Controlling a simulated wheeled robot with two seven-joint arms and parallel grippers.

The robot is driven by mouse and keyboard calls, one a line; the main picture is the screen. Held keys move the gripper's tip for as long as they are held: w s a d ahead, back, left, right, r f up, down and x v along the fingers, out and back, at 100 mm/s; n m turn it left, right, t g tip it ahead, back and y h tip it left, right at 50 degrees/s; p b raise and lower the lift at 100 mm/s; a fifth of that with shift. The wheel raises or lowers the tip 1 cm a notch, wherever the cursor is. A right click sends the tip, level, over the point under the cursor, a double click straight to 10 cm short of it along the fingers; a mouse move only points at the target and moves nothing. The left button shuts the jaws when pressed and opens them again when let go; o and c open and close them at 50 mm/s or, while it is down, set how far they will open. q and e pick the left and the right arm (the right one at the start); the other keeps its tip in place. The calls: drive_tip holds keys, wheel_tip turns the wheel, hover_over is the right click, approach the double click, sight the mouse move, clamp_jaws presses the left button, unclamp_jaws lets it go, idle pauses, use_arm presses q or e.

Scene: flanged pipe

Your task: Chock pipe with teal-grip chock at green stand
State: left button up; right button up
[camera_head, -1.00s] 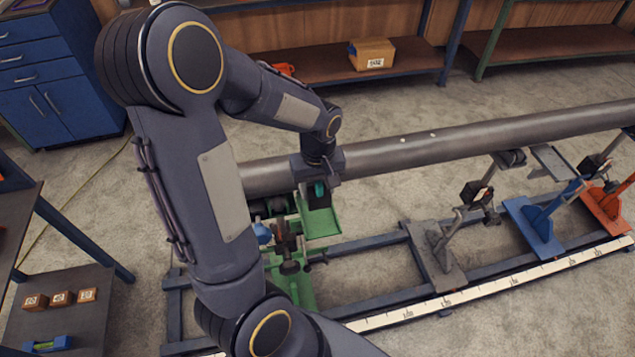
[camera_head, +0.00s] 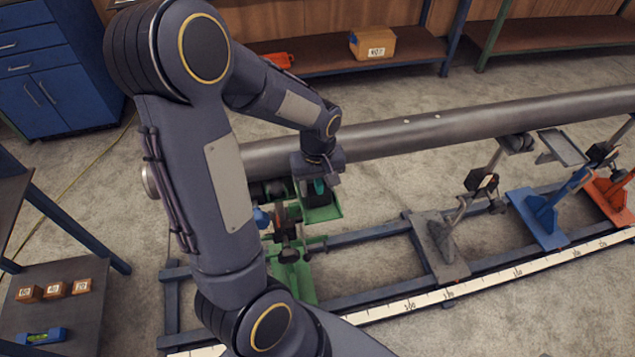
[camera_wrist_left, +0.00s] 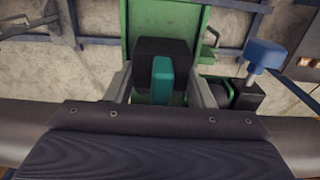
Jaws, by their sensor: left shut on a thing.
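The long grey pipe (camera_head: 400,136) runs across the head view above the stands. The green stand (camera_head: 291,274) is at its left part, partly hidden by my left arm, with a green tray (camera_head: 328,211) beside the pipe. My left gripper (camera_head: 318,185) points down over that tray. In the wrist view my left gripper (camera_wrist_left: 160,90) is shut on the chock, a black block (camera_wrist_left: 150,50) with a teal grip (camera_wrist_left: 162,78). The chock is at the green tray (camera_wrist_left: 133,20), close to the pipe (camera_wrist_left: 22,130); whether it touches the pipe I cannot tell. My right gripper is not in view.
A grey stand (camera_head: 437,243), a blue stand (camera_head: 538,218) and an orange stand (camera_head: 610,195) line the dark rail frame to the right. A blue knob (camera_wrist_left: 266,54) is beside the gripper. A side table (camera_head: 90,330) holds small wooden blocks and a level.

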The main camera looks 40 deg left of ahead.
use_arm(q)
drive_tip(key=shift+w+a+f, duration=0.1)
drive_tip(key=shift+w+a, duration=0.75)
drive_tip(key=shift+a, duration=0.2)
idle(0.7)
drive_tip(key=o, duration=1.2)
drive_tip(key=shift+c, duration=0.2)
drive_tip(key=shift+s+d+r+p, duration=0.1)
drive_tip(key=shift+d+r+p, duration=0.05)
drive_tip(key=shift+r+p, duration=0.9)
drive_tip(key=shift+s+d+r+p, duration=0.15)
drive_tip(key=shift+r+p, duration=0.65)
drive_tip(key=shift+r, duration=0.5)
drive_tip(key=shift+s+d+r+p, duration=0.1)
drive_tip(key=shift+r+p, duration=0.8)
drive_tip(key=shift+r, duration=0.3)
drive_tip(key=s+d+r+m+t+h+b, duration=0.3)
drive_tip(key=s+d+r+m, duration=0.5)
drive_tip(key=s+d, duration=0.3)
drive_tip(key=s+t+b, duration=0.1)
drive_tip(key=s+t, duration=0.1)
drive_tip(key=s, duration=0.1)
drive_tip(key=shift+s+d+r+m+t+h, duration=0.2)
drive_tip(key=shift+d+m+t+h, duration=0.1)
drive_tip(key=shift+d+h, duration=0.1)
